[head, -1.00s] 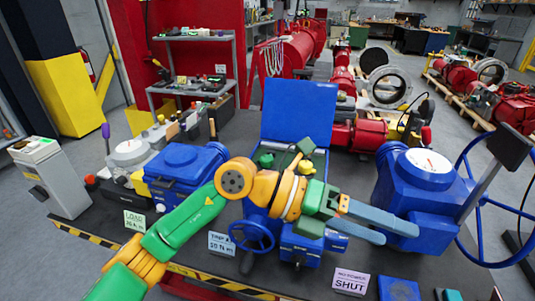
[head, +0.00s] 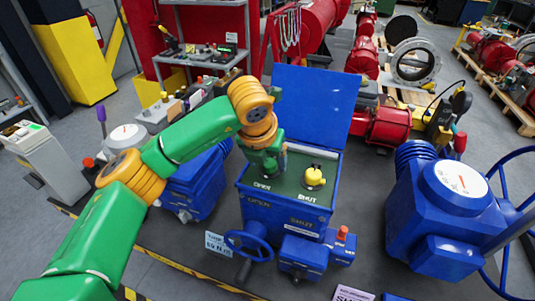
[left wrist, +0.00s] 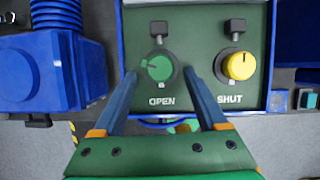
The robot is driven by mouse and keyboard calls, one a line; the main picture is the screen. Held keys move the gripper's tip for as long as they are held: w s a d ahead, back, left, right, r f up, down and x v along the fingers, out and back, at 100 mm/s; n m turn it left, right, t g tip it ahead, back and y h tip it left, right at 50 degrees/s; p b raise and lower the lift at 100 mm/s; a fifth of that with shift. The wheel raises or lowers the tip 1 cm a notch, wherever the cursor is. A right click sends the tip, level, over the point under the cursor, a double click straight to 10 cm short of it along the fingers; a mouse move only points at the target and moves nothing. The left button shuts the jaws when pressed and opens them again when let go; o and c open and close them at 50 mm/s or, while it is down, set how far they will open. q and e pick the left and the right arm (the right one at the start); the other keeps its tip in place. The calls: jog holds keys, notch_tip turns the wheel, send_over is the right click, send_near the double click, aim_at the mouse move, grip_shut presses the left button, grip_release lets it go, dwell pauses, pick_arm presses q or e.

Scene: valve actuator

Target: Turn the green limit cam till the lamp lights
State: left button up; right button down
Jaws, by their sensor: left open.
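The green limit cam (left wrist: 157,68) is a round green knob with a pointer, above the word OPEN on a green panel (left wrist: 205,15) in the left wrist view. My left gripper (left wrist: 161,72) is open, with its fingers reaching on either side of the cam; I cannot tell whether they touch it. In the head view my left gripper (head: 267,165) points down into the open blue box (head: 290,212) and hides most of the cam. The yellow cam (left wrist: 239,66) sits to the right, above SHUT, and also shows in the head view (head: 314,177). I cannot pick out a lit lamp.
The box's blue lid (head: 315,105) stands open behind the panel. A small black block (left wrist: 158,29) sits above the green cam and another (left wrist: 234,27) above the yellow one. A blue handwheel (head: 247,243) is in front. A blue actuator with a dial (head: 460,181) stands to the right.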

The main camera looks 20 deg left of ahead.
pick_arm(q)
jog(key=shift+w+f, duration=0.4)
jog(key=shift+w, duration=0.3)
jog(key=shift+w+f, duration=0.1)
jog(key=shift+w, duration=0.1)
jog(key=shift+c, duration=0.9)
jog(key=shift+s, duration=0.15)
grip_shut()
pick_arm(e)
jog(key=shift+w, duration=0.75)
jog(key=shift+f, duration=0.15)
